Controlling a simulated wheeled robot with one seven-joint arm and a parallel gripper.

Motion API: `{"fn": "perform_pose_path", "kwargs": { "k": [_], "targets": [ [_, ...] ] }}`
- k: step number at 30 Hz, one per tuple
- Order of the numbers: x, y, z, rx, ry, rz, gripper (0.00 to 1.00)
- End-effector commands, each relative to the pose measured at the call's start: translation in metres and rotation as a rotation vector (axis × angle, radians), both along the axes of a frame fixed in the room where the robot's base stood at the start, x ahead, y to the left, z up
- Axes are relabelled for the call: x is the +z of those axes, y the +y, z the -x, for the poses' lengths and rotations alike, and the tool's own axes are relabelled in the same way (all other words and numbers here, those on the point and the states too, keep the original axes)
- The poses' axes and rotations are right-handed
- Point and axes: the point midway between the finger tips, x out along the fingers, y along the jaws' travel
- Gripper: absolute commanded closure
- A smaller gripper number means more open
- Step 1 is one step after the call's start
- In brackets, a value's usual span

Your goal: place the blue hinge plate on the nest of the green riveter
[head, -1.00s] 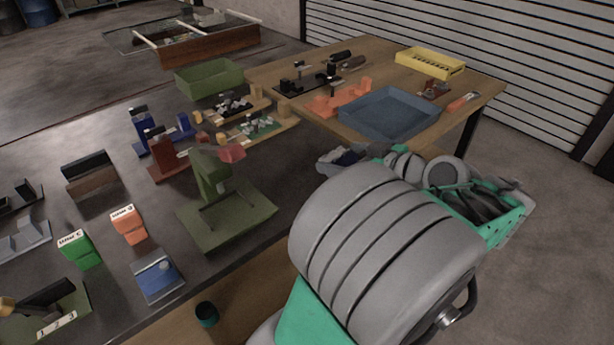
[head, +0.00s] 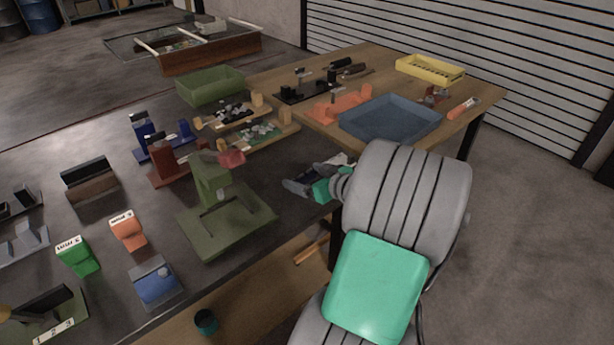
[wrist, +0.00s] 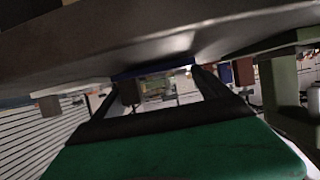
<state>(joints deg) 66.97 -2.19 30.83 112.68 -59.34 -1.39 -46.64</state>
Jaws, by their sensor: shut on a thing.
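The green riveter (head: 212,185) stands on the dark table, with a wide green base, an upright column and a red handle end. Its nest area under the head looks empty. My gripper (head: 297,187) is low over the table's right edge, to the right of the riveter and apart from it. In the wrist view, which looks upside down, my gripper (wrist: 155,82) is shut on the blue hinge plate (wrist: 150,69), seen as a thin blue edge. The riveter also shows there at the right (wrist: 284,88). In the head view the plate cannot be made out.
Red (head: 172,165) and dark blue (head: 150,140) fixtures stand behind the riveter. A green bin (head: 210,86) lies further back. Orange (head: 127,231) and green (head: 77,257) blocks and a blue-grey block (head: 155,283) are at the left front. A wooden table (head: 385,62) holds a blue tray (head: 390,118).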

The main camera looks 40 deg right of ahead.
Motion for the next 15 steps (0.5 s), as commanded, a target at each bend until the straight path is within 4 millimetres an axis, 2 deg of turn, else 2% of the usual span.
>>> {"fn": "perform_pose_path", "kwargs": {
  "k": [8, 9, 13, 15],
  "targets": [
    [-0.0050, -0.0002, 0.0001, 0.000, -0.001, 0.001, 0.63],
    [-0.0036, -0.0001, 0.0003, 0.000, 0.000, 0.000, 0.10],
    [-0.0033, -0.0001, 0.0003, 0.000, 0.000, 0.000, 0.00],
    [-0.0033, 0.0000, 0.0003, 0.000, 0.000, 0.000, 0.00]
  ]
}}
